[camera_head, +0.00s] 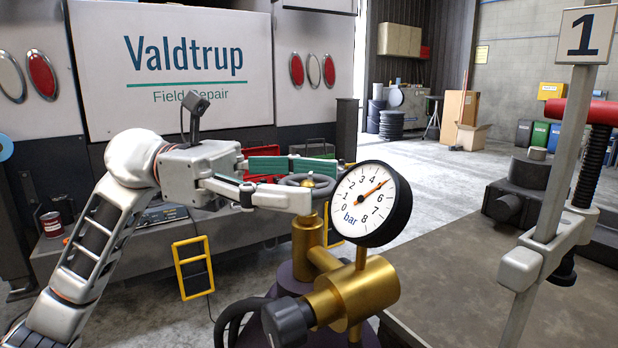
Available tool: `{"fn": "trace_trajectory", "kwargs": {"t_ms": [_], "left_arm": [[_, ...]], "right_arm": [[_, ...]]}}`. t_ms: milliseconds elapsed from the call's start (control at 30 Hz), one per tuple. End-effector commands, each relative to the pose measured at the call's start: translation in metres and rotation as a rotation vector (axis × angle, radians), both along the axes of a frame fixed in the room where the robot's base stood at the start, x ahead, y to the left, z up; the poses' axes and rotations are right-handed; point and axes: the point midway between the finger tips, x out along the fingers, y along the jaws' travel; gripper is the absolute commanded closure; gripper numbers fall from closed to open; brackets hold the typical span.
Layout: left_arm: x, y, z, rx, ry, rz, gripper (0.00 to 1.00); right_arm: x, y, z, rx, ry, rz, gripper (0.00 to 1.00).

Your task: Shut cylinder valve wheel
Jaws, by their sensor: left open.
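The cylinder valve wheel (307,181) is a dark grey ring on top of a brass valve (308,238), right of centre-left in the head view. The valve sits on a dark purple cylinder (262,330), cut off by the bottom edge. A round pressure gauge (364,202) marked "bar" stands in front, its needle near 5. My left gripper (296,186) comes in from the left and is open at the wheel. Its near finger passes in front of the wheel's lower left side. I cannot tell whether it touches the rim. My right gripper is not in view.
A brass regulator body (352,294) with a black knob (287,322) sticks out below the gauge. A post with a "1" sign (585,35) and a red-handled clamp (583,112) stand at the right by a workbench (470,262). A yellow-framed panel (193,268) is behind at left.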

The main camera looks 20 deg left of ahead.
Motion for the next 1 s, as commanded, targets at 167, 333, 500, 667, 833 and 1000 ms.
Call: {"fn": "trace_trajectory", "kwargs": {"t_ms": [167,333,500,667,833,1000], "left_arm": [[0.000,-0.007,0.000,0.000,0.002,-0.001,0.35],[0.000,-0.007,0.000,0.000,0.002,-0.001,0.35],[0.000,-0.007,0.000,0.000,0.002,-0.001,0.71],[0.000,-0.007,0.000,0.000,0.002,-0.001,0.74],[0.001,-0.007,-0.001,-0.001,0.001,-0.019,0.74],[0.002,-0.007,-0.003,-0.001,0.005,-0.086,0.74]], "right_arm": [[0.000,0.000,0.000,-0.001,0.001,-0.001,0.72],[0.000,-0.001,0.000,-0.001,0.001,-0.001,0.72],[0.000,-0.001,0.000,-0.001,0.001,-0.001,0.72],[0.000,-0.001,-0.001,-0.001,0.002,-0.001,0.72],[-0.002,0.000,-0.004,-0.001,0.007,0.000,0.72],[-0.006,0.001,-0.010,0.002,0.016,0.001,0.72]]}}
